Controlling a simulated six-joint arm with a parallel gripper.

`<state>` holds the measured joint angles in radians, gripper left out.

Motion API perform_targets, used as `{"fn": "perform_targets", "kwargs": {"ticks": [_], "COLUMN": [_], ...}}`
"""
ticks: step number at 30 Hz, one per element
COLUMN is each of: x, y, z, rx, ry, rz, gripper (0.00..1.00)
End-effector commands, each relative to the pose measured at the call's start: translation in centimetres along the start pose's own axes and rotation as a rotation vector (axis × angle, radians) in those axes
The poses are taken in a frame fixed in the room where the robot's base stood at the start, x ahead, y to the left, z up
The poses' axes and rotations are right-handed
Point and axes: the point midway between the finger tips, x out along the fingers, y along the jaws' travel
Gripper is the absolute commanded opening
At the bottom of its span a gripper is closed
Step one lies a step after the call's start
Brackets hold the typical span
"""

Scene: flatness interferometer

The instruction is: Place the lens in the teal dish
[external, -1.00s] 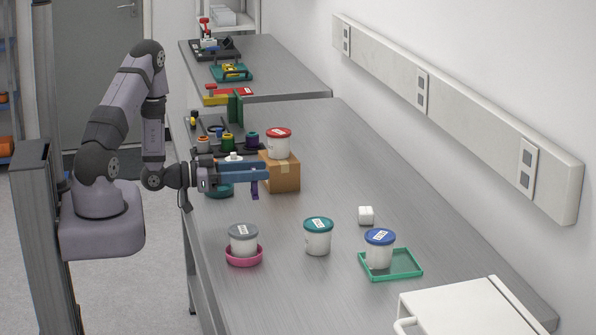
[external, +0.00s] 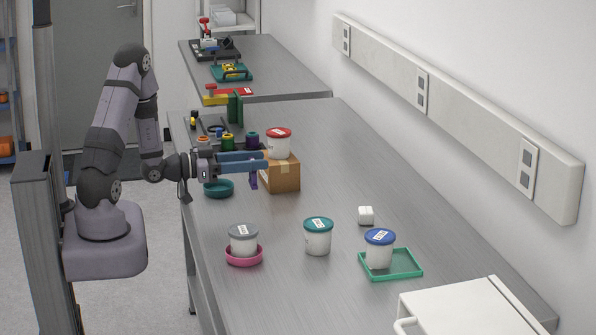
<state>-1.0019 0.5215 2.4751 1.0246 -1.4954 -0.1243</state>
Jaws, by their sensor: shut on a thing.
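The teal dish (external: 219,189) stands on the bench near the left edge, below and left of the held piece in the picture. It looks empty, though its inside shows only partly. The held piece is clear of the dish.
A red-lidded tub (external: 278,146) stands on the cardboard box (external: 284,177), close behind the fingers. A grey-lidded tub (external: 243,240) sits in a pink dish (external: 244,259). A teal-lidded tub (external: 317,238) stands alone; a blue-lidded tub (external: 379,250) stands on a green tray (external: 405,266).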

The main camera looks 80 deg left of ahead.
Motion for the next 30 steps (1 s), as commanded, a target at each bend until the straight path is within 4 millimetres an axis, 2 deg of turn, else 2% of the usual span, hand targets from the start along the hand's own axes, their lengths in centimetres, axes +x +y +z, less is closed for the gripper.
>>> {"fn": "perform_targets", "kwargs": {"ticks": [2, 5, 9, 11, 15, 21, 30], "x": [0.1, -0.2, -1.6, -2.4, -4.2, -6.3, -6.6], "y": [-2.0, -6.3, -12.3, -14.4, -18.1, -20.8, -21.1], "z": [-0.4, -1.7, -3.5, -3.8, -2.9, -1.2, -0.3], "rx": [0.01, 0.01, 0.001, -0.001, -0.005, -0.004, -0.002], "ry": [0.007, 0.008, 0.007, 0.004, -0.001, -0.001, 0.001], "rz": [-0.061, -0.205, -0.427, -0.511, -0.664, -0.794, -0.806], "gripper": [0.18, 0.18, 0.18, 0.18, 0.18, 0.18, 0.18]}}
